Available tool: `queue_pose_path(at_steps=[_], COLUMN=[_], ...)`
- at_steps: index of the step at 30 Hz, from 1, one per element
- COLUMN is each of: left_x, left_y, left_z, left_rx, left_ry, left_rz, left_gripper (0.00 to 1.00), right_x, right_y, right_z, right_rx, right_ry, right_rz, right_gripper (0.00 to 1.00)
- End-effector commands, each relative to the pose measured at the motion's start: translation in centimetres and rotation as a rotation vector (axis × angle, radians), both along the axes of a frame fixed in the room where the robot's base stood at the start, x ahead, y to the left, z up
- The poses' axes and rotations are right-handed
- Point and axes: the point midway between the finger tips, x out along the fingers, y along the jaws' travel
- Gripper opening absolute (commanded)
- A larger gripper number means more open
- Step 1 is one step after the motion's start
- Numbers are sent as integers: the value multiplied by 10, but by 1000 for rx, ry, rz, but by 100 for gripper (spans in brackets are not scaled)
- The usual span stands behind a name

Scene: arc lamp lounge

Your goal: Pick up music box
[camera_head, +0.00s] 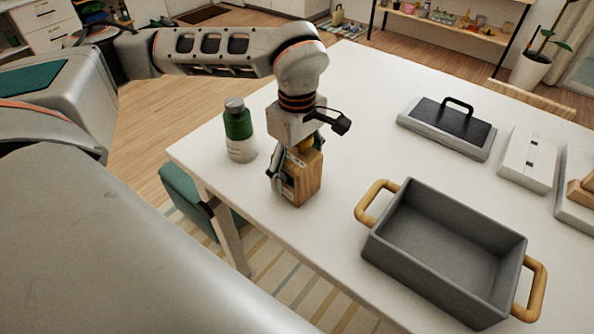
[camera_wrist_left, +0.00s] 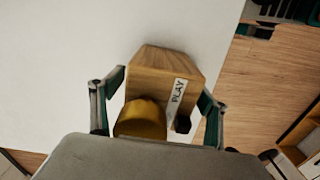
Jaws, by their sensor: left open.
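The music box (camera_head: 308,182) is a small wooden block standing upright near the table's left edge. In the left wrist view the music box (camera_wrist_left: 158,67) has a white PLAY label (camera_wrist_left: 177,92), a rounded yellow part and a small dark knob. My left gripper (camera_head: 294,170) points down over it, with its fingers open on either side of the box. In the wrist view the left gripper (camera_wrist_left: 160,88) has a finger at each side of the box; whether either one touches it I cannot tell. My right gripper is not in view.
The white table (camera_head: 330,245) holds a green and white bottle (camera_head: 239,130) close left of my gripper. A grey tray (camera_head: 445,250) with wooden handles is at the front right. A black-topped case (camera_head: 447,127) and a white panel (camera_head: 527,159) lie farther right.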

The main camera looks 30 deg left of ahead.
Motion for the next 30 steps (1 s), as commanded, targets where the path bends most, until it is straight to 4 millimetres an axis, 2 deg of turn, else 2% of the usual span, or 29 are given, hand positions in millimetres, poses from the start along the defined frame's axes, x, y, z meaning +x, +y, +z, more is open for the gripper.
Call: queue_pose_path(at_steps=[3, 9, 18, 23, 26, 30], left_x=[0, 0, 0, 1, 2, 2], left_y=[0, 0, 0, 0, 0, 0], left_z=[0, 0, 1, 10, 22, 52], left_rx=[0, 0, 0, 0, -1, -2], left_ry=[0, 1, -1, -2, -6, -9], left_rz=[0, 0, -1, 0, -1, 1], left_gripper=[72, 20, 19, 19, 19, 19], right_x=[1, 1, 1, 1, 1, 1], right_y=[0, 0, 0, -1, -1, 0], right_z=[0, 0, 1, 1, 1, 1], right_rx=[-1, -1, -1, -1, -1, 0], right_ry=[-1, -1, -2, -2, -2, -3], right_rz=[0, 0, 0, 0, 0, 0], right_gripper=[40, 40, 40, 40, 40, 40])
